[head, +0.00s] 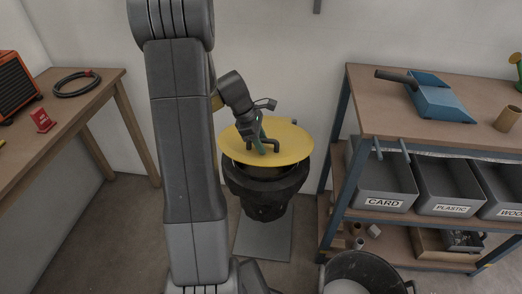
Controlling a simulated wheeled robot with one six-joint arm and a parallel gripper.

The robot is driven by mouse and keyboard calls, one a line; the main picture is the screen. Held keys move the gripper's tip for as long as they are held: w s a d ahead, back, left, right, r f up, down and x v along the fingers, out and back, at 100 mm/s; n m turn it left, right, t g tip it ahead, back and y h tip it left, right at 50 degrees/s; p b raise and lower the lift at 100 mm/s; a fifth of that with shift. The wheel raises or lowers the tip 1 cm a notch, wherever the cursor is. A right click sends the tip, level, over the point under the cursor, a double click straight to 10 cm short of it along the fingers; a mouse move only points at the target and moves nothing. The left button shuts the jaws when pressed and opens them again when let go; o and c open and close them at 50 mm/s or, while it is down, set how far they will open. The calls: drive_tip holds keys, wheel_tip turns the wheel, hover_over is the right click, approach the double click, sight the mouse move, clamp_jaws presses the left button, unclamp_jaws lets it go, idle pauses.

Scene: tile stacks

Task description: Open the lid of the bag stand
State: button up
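The bag stand has a round yellow lid (292,148) above a dark ring, with a black bag (265,197) hanging below it. The lid sits over the ring and looks slightly tilted; I cannot tell how wide any gap is. A dark, bent handle stands on top of the lid near its middle. My gripper (263,147) points down at the lid, right beside or around this handle. The fingertips are small and partly hidden against the handle, so I cannot tell whether they are closed on it.
A workbench (90,105) with a coiled black hose (76,84) stands at left. A shelf unit at right holds labelled grey bins (383,186) and a blue dustpan-like tool (440,97). A black bucket (393,270) stands on the floor in front, right of the stand.

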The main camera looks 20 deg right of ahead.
drive_tip(key=shift+s+f+b, duration=0.1)
drive_tip(key=shift+f+b, duration=0.2)
drive_tip(key=shift+f, duration=0.05)
